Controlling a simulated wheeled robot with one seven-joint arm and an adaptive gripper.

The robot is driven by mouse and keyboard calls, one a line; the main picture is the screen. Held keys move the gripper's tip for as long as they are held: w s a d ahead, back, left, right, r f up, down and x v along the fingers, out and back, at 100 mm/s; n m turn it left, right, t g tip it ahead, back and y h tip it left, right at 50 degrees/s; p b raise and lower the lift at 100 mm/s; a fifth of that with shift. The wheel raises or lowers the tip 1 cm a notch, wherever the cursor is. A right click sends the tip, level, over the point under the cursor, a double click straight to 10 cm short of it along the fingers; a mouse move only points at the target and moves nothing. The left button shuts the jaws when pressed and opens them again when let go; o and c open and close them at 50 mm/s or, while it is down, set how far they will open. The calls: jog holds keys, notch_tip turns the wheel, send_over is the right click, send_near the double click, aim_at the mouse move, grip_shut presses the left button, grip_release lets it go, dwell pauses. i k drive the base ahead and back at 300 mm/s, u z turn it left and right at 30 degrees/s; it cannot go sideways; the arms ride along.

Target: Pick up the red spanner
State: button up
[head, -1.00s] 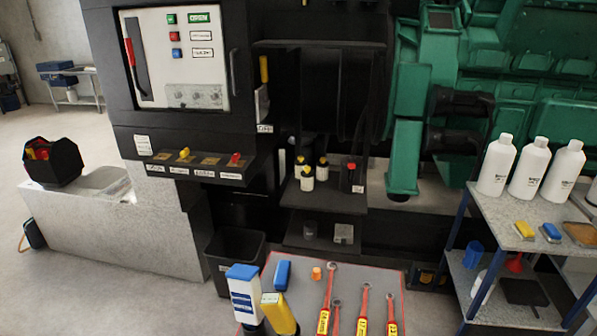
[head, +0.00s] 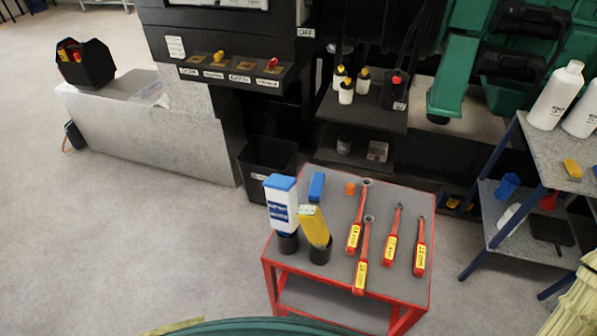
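Several spanners with red handles, yellow labels and grey metal heads lie on the grey top of a red-framed cart (head: 290,262). The leftmost spanner (head: 357,222) has its head toward the back. A second spanner (head: 364,255) lies just in front of it, nearest the cart's front edge. A third spanner (head: 393,237) and a fourth spanner (head: 420,247) lie to the right, apart from each other. The label text is too small to read surely. My gripper is not in view.
On the cart's left stand a white-and-blue bottle (head: 282,212) and a yellow bottle (head: 313,228) in black holders. A blue block (head: 317,186) and an orange piece (head: 350,188) lie behind. A black bin (head: 267,165) and a blue-legged shelf (head: 520,200) flank it.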

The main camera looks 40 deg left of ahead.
aim_at(352, 246)
jog(key=u, duration=0.7)
jog(key=k, duration=0.25)
jog(key=u, duration=0.05)
